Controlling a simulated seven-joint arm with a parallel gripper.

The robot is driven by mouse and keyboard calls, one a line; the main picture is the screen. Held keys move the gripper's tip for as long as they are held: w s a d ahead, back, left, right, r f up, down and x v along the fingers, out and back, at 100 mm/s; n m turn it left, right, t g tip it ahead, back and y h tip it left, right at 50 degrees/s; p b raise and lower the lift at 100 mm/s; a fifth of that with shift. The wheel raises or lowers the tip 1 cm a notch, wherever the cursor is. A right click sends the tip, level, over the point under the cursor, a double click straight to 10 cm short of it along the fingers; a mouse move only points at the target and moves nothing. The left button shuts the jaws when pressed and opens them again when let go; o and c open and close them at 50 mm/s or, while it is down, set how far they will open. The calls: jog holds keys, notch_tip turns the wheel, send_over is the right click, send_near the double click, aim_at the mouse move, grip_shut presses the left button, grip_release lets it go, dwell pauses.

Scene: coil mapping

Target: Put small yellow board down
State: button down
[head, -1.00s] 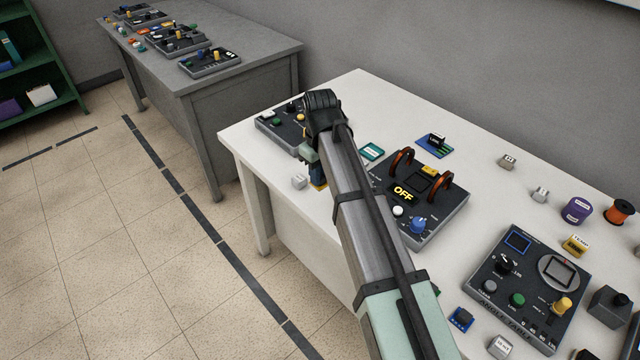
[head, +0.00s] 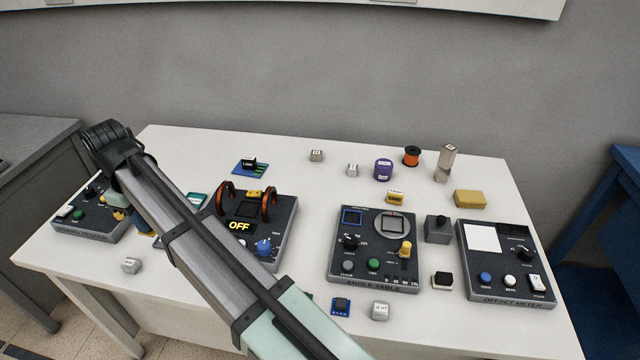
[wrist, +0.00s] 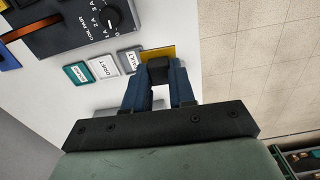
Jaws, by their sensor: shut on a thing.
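The small yellow board (wrist: 160,51) shows in the wrist view as a yellow plate with a black block on it. My gripper (wrist: 160,77) has its two blue fingers shut on the board's black block. The board is at the table's near left edge, beside a row of small labelled tiles. I cannot tell whether it touches the table. In the head view my arm hides most of the gripper, and only a sliver of the yellow board (head: 146,234) shows below it.
The white table (head: 330,190) carries a left panel (head: 75,225), a coil device reading OFF (head: 285,225), an angle table (head: 375,272) and an offset meter (head: 500,285). In the wrist view, teal (wrist: 76,74), white (wrist: 102,66) and grey (wrist: 129,60) tiles lie close to the board.

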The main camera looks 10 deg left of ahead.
jog(key=w+d+m, duration=0.9)
jog(key=w+d, duration=2.1)
jog(key=w+d+m, duration=0.3)
jog(key=d, duration=1)
jog(key=w+d+m, duration=0.3)
jog(key=d, duration=1)
jog(key=w+d+m, duration=0.2)
jog(key=w+d, duration=0.1)
jog(key=d, duration=1)
jog(key=shift+a+f, duration=0.1)
jog(key=shift+f, duration=7.4)
jog(key=shift+f, duration=0.15)
jog(key=c, duration=0.9)
grip_release()
jog(key=shift+c, duration=0.2)
